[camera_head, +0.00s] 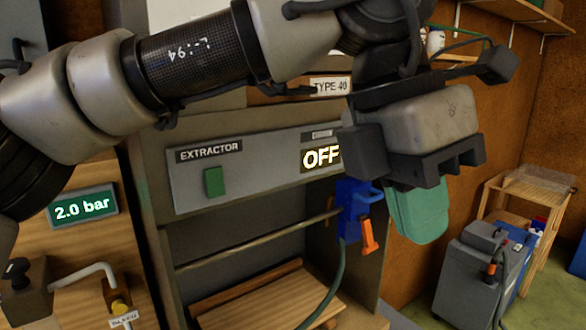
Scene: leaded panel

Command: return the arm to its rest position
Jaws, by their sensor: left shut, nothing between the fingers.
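My left arm reaches in from the left across the top of the head view, in front of the extractor cabinet. My left gripper (432,166) hangs at the upper right of centre, to the right of the lit OFF sign (321,157). It is shut and holds nothing. My right gripper is not in view. The arm and gripper hide part of the cabinet's top and the wall behind.
The extractor panel (240,165) has a green switch (213,181). A blue and orange tool (352,215) hangs beside the cabinet, near a teal object (418,214) below my gripper. A grey machine (478,275) and a wooden stand (530,200) are at right. A pressure display (82,208) reads 2.0 bar.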

